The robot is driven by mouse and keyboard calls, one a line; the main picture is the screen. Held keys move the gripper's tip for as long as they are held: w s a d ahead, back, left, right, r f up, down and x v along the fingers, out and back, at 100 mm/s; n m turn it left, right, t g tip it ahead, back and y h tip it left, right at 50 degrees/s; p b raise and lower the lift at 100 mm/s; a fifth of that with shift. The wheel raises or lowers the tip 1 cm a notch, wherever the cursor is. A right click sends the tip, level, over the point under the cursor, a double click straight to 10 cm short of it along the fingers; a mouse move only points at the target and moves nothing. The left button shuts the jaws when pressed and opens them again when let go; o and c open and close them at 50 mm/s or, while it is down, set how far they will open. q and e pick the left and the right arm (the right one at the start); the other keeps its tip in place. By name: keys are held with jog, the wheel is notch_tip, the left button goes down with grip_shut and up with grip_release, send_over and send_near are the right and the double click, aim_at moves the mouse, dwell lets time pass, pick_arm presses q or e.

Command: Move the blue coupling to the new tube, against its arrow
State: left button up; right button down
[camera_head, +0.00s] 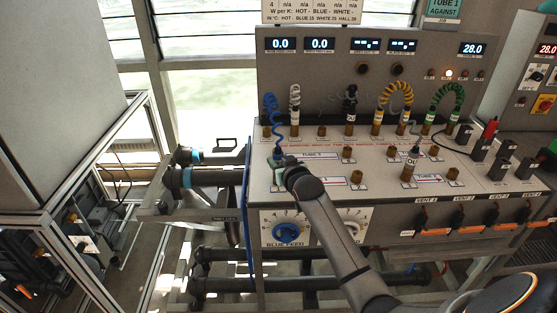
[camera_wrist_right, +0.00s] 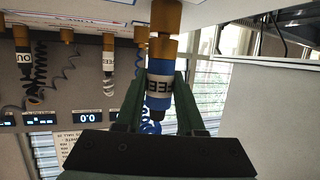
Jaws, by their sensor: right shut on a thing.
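My right gripper (camera_head: 280,168) is at the front left of the grey bench panel (camera_head: 262,190). It is shut on the blue coupling (camera_wrist_right: 159,69), a blue cylinder with a white printed band, held between two green fingers. In the right wrist view the coupling is in line with a brass fitting (camera_wrist_right: 165,17); I cannot tell how firmly it sits there. The coupling's blue coiled hose (camera_head: 270,108) runs to the back left of the panel. A sign (camera_head: 442,9) reads "TUBE 1 AGAINST". A "TUBE 1" label (camera_head: 315,155) lies on the panel. My left gripper is not in view.
Several brass ports, one at the middle (camera_head: 348,151), stand on the panel. White (camera_head: 295,97), yellow (camera_head: 397,88) and green (camera_head: 446,92) coiled hoses stand along the back. Orange vent handles (camera_head: 475,226) line the front right.

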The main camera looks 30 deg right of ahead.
aim_at(277, 151)
jog(key=shift+c, duration=2.2)
grip_release()
jog(key=s+r+p, duration=0.1)
jog(key=r+p, duration=0.1)
jog(key=p, duration=0.1)
jog(key=s+r+p, duration=0.1)
jog(key=r+p, duration=0.1)
jog(key=shift+s+a, duration=0.3)
jog(key=shift+s+a+r, duration=0.2)
jog(key=shift+s+r, duration=0.55)
jog(key=shift+r, duration=0.05)
